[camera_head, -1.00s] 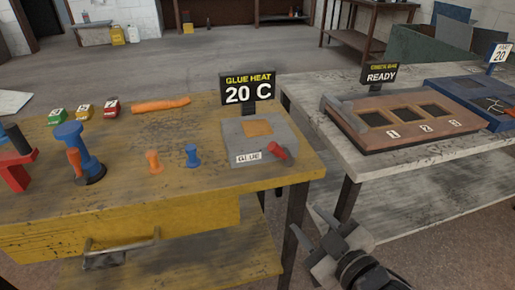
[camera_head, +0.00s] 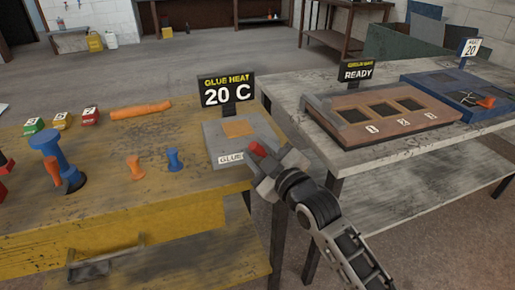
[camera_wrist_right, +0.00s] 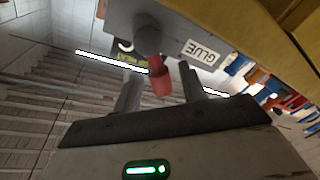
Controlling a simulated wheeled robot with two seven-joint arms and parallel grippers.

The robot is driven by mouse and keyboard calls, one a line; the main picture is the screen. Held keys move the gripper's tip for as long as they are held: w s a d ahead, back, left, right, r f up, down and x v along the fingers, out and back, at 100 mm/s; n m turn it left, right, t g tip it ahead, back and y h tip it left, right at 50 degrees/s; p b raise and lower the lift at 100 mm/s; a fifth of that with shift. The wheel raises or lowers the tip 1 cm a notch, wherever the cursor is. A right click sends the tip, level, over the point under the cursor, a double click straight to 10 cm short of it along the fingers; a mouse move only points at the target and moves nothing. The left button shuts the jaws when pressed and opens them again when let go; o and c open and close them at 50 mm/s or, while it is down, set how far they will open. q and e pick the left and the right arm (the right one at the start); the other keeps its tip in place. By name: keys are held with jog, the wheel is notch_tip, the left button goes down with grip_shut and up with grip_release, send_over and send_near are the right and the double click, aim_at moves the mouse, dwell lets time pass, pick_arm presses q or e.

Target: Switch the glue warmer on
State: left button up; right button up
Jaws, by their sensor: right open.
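The glue warmer (camera_head: 212,141) is a grey box with an orange top patch and a GLUE label, on the right end of the yellow bench. Its sign (camera_head: 226,91) reads GLUE HEAT 20 C. Its red-tipped switch lever (camera_head: 257,149) is at the front right corner, partly hidden by my right gripper (camera_head: 265,169). In the right wrist view, the red lever end (camera_wrist_right: 159,82) stands between the two open fingers of the gripper (camera_wrist_right: 158,85). I cannot tell whether either finger touches it. My left gripper is out of view.
Orange (camera_head: 134,168) and blue (camera_head: 173,160) pegs stand left of the warmer. A clamp-like blue tool (camera_head: 48,143) is farther left. The right-hand table holds a brown tray block (camera_head: 383,139) with a READY sign (camera_head: 367,71). A gap separates the two benches.

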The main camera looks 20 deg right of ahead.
jog(key=shift+w+a, duration=0.15)
jog(key=shift+w, duration=0.35)
grip_shut()
